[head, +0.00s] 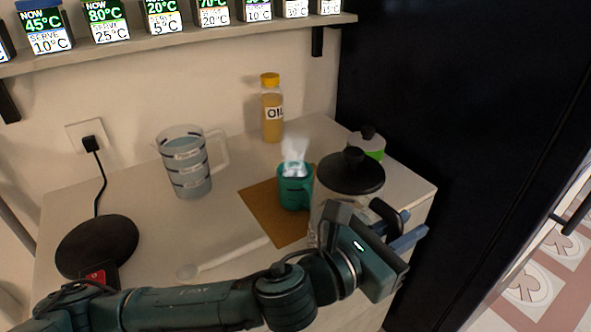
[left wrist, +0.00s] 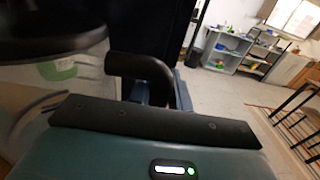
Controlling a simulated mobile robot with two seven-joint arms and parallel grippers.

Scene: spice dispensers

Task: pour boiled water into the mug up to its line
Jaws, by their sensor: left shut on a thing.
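The teal mug (head: 290,192) stands upright on a brown mat (head: 262,212), with white steam above it. Its line and water level cannot be made out. A clear kettle with a black lid (head: 350,172) is just right of the mug, roughly upright. My arm hides its lower part, so I cannot tell whether it touches the counter. My left gripper (head: 404,230) is shut on the kettle's black handle (left wrist: 145,72), at the kettle's right side. In the left wrist view the dark lid (left wrist: 45,45) shows at upper left. My right gripper is not in view.
A measuring jug (head: 183,160) of liquid and an oil bottle (head: 272,112) stand behind. A green-and-white container (head: 371,143) is behind the kettle. The black kettle base (head: 97,245) is at left, a white spoon (head: 225,260) in front. A shelf (head: 200,38) holds temperature displays.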

